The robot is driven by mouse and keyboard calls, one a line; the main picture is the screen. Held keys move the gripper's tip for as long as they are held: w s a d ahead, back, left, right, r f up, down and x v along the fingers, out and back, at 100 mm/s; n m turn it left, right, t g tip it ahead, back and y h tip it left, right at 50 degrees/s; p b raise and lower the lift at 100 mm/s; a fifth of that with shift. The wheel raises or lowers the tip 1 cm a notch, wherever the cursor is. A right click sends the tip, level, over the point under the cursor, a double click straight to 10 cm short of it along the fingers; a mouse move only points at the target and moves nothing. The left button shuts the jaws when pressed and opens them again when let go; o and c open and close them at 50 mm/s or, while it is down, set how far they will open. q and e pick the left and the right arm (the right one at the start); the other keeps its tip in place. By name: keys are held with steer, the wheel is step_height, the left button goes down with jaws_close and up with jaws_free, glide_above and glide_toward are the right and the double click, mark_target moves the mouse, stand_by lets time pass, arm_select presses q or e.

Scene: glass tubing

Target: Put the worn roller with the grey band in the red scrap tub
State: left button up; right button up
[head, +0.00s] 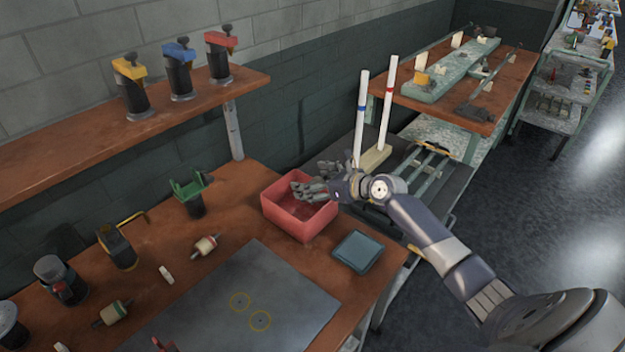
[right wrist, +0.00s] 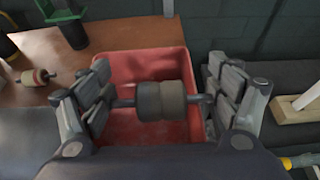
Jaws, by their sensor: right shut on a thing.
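My right gripper (head: 308,189) is over the red scrap tub (head: 291,223) on the bench. The roller lies level, above the inside of the tub (right wrist: 141,64), whose floor shows bare. In the head view the gripper hides the roller. My left gripper is not in view.
A roller with a red band (head: 205,245) and a roller with a greenish band (head: 113,313) lie on the bench. A grey mat (head: 235,305) lies in front. Two white posts (head: 388,105) stand behind my gripper.

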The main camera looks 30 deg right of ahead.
steer(key=shift+f, duration=0.55)
steer(key=o, duration=1)
steer(key=shift+r, duration=0.1)
steer(key=shift+r, duration=0.35)
steer(key=shift+s+r, duration=0.2)
steer(key=shift+s, duration=0.1)
steer(key=v, duration=1.1)
steer(key=shift+s+b, duration=0.25)
steer(key=shift+b, duration=0.1)
steer(key=shift+d+r, duration=0.1)
steer(key=shift+d, duration=0.05)
